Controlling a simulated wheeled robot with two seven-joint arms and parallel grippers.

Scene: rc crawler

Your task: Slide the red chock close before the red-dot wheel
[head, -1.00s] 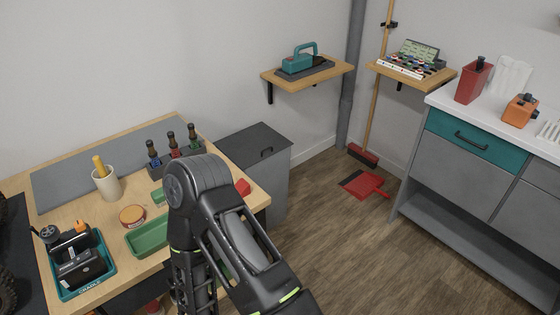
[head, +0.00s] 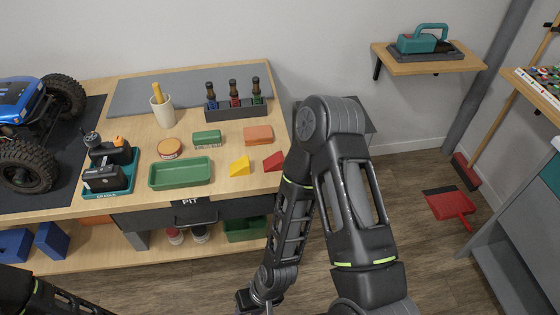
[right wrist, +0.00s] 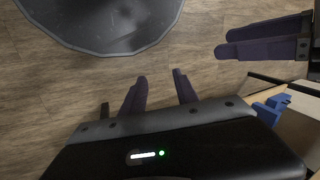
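The red chock (head: 273,161), a small wedge, lies at the bench top's right front edge, right of a yellow wedge (head: 239,166). The blue crawler (head: 20,100) stands on a dark mat at the far left, cut off by the picture edge. Its near wheel (head: 27,166) and far wheel (head: 66,94) show; I see no red dot on either. My right gripper (right wrist: 160,88) is open and empty, low in front of the bench. Two dark fingers of my left gripper (right wrist: 262,40) show in the right wrist view; their gap is unclear.
A green tray (head: 180,173), a teal cradle (head: 110,185), a tape roll (head: 170,148), a green block (head: 207,139) and an orange block (head: 258,135) occupy the bench top. A screwdriver rack (head: 238,108) and a cup (head: 163,113) stand behind. Below is a shelf with blue blocks (head: 52,240).

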